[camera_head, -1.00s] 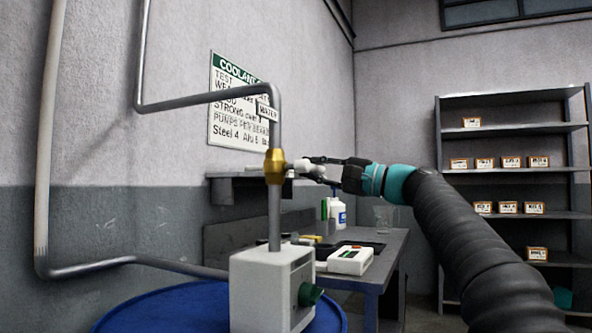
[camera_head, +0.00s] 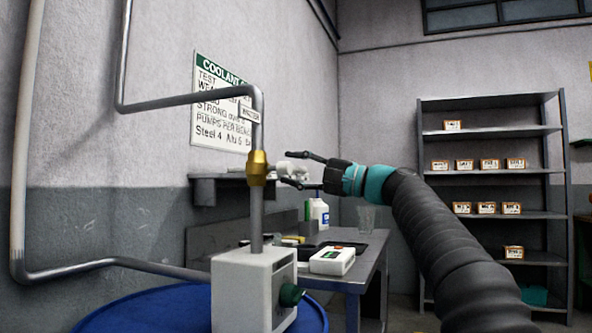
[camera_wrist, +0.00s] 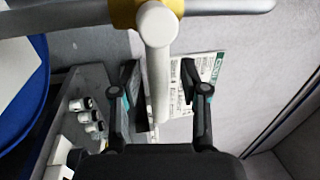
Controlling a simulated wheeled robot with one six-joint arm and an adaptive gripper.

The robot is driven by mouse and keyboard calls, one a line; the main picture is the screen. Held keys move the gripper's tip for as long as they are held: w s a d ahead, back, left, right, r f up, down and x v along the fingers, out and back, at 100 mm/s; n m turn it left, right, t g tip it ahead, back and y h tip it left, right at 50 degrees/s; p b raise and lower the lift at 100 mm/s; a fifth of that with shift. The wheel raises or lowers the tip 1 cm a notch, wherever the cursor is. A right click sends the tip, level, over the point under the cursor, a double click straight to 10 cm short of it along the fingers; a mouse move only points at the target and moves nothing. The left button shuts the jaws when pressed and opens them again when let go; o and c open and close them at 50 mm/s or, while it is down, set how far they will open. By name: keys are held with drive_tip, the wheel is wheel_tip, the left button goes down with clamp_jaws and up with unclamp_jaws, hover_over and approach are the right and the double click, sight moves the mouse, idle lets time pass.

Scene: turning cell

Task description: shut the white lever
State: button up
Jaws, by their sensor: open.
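The white lever (camera_head: 291,168) sticks out to the right from a brass valve (camera_head: 258,168) on the vertical grey pipe. In the wrist view the lever (camera_wrist: 158,62) runs from its round white end down between my two fingers. My gripper (camera_head: 297,169) is open, with one finger above and one below the lever in the head view. In the wrist view my gripper (camera_wrist: 160,76) has a dark finger on each side of the lever, with gaps showing. The far part of the lever is partly hidden by the fingers.
Below the valve stands a white pump box (camera_head: 241,290) with a green knob, on a blue drum (camera_head: 150,308). A workbench (camera_head: 360,272) with a bottle (camera_head: 318,212) and a white device (camera_head: 332,260) is behind. Shelving (camera_head: 490,135) stands at the right.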

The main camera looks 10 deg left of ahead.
drive_tip(key=v, duration=1.2)
